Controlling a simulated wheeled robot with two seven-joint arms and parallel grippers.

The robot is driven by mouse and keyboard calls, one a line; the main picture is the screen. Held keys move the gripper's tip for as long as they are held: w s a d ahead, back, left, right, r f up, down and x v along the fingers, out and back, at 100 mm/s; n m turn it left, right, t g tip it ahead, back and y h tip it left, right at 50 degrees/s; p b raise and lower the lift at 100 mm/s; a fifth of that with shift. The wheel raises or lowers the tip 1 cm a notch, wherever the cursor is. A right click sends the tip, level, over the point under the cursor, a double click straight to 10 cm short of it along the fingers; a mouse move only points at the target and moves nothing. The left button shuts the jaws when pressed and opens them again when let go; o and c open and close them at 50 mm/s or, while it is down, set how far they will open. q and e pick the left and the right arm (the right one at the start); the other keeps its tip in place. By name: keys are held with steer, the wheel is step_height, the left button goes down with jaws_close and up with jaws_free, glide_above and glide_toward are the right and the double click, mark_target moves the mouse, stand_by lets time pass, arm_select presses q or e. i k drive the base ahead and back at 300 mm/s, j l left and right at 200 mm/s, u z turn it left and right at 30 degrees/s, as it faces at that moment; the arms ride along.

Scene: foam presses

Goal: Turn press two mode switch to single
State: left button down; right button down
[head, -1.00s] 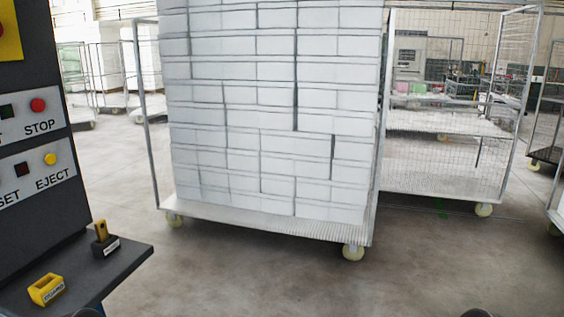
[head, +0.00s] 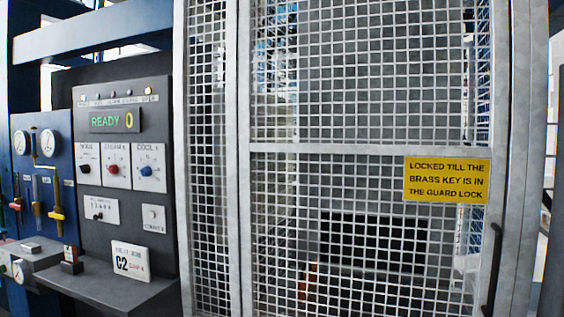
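A dark grey control panel (head: 105,185) stands on the left of the head view. Its display (head: 115,120) reads READY 0 in green and yellow. Below are a black knob (head: 85,169), a red knob (head: 114,169) and a blue knob (head: 146,171) on white plates; the blue one's label seems to read COOL. Lower down are a small dark control (head: 98,216) on a white plate and a white button (head: 153,216). Neither gripper is in view.
A wire mesh guard door (head: 350,215) fills the middle and right. Its yellow sign (head: 447,180) reads LOCKED TILL THE BRASS KEY IS IN THE GUARD LOCK. A shelf (head: 125,289) below the panel holds a white card (head: 131,261) marked C2. Gauges (head: 47,143) and coloured-handled levers (head: 55,195) are at far left.

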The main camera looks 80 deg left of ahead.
mark_target(85, 168)
steer(key=u, duration=3.9)
steer(key=z, duration=0.55)
steer(key=i+j+z, duration=0.2)
steer(key=j+z, duration=0.15)
steer(key=i+j+z, duration=0.1)
steer(key=j+z, duration=0.2)
steer(key=j, duration=0.15)
steer(key=i+j+z, duration=0.1)
steer(key=j+z, duration=0.55)
steer(key=j, duration=2.9)
steer(key=i, duration=0.05)
